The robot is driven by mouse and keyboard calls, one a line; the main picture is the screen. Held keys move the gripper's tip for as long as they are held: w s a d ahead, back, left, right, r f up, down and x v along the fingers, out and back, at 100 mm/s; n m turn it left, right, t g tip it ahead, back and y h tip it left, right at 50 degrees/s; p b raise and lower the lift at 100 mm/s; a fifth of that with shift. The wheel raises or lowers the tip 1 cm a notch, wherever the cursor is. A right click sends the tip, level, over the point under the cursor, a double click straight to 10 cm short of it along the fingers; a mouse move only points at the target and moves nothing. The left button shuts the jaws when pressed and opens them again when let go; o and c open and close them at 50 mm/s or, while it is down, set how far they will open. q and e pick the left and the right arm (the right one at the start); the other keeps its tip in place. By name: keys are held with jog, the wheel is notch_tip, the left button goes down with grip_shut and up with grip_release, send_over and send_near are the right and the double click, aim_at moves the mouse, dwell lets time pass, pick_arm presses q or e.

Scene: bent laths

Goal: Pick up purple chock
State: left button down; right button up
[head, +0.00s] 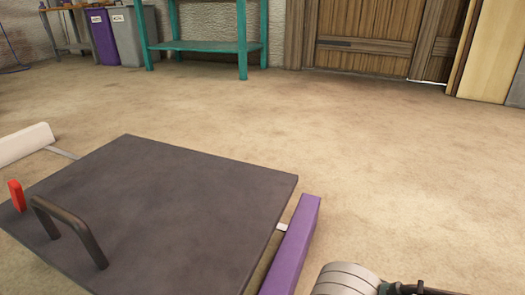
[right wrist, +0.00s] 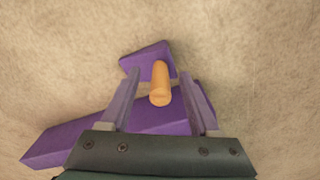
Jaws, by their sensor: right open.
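In the right wrist view, a purple chock (right wrist: 135,62) lies on the floor with a tan wooden peg (right wrist: 161,84) standing out of it. My right gripper (right wrist: 159,86) is open, its two fingers on either side of the peg with gaps between. A longer purple piece (right wrist: 70,143) runs under and behind the fingers; whether it joins the chock I cannot tell. In the head view, a purple bar (head: 292,248) lies along the right side of a dark panel. The peg does not show there. My left gripper is not in view.
The dark grey panel (head: 170,200) has a black handle (head: 75,222) and a red piece (head: 17,196). A white block (head: 25,145) is at its left. A teal bench (head: 205,46) and bins (head: 115,35) stand at the back.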

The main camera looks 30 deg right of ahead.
jog(key=shift+r, duration=0.1)
jog(key=shift+c, duration=0.3)
grip_shut()
dwell(0.9)
